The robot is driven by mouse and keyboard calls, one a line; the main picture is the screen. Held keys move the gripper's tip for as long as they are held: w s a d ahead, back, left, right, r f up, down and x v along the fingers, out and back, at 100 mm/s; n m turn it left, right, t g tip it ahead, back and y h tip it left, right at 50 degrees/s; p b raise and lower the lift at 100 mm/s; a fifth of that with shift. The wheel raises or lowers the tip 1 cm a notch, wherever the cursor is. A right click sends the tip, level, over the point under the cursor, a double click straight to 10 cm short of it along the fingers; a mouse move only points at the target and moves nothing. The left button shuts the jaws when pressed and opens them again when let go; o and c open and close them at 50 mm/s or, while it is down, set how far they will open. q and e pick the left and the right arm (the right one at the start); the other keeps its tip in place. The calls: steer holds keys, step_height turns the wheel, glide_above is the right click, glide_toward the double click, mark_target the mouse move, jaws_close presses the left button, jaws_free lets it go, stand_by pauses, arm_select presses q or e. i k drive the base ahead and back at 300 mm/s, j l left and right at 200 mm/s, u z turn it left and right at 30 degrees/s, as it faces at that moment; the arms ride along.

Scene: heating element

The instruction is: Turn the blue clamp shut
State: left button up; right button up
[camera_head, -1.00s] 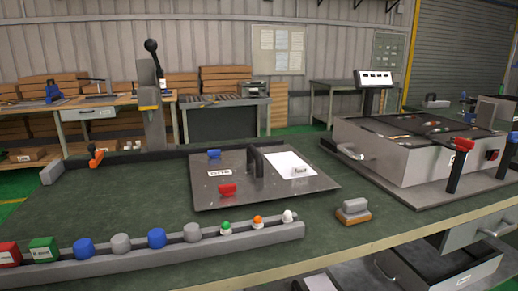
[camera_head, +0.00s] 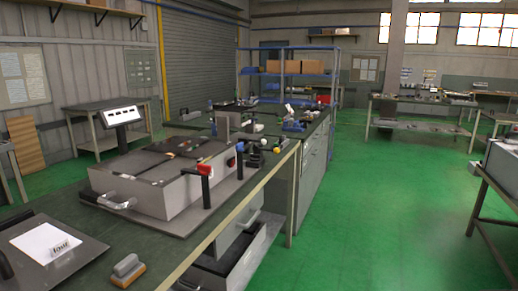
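A small blue device (camera_head: 293,125) sits farther back on the bench, too small to identify. Neither of my grippers shows in the view.
A dark plate with a white sheet (camera_head: 45,241) lies at lower left. A grey and orange block (camera_head: 127,270) sits near the bench edge. An open drawer (camera_head: 235,255) juts out below the bench (camera_head: 185,250). The green floor (camera_head: 390,220) to the right is clear.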

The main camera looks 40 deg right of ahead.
mark_target(241, 148)
steer(key=z, duration=1.15)
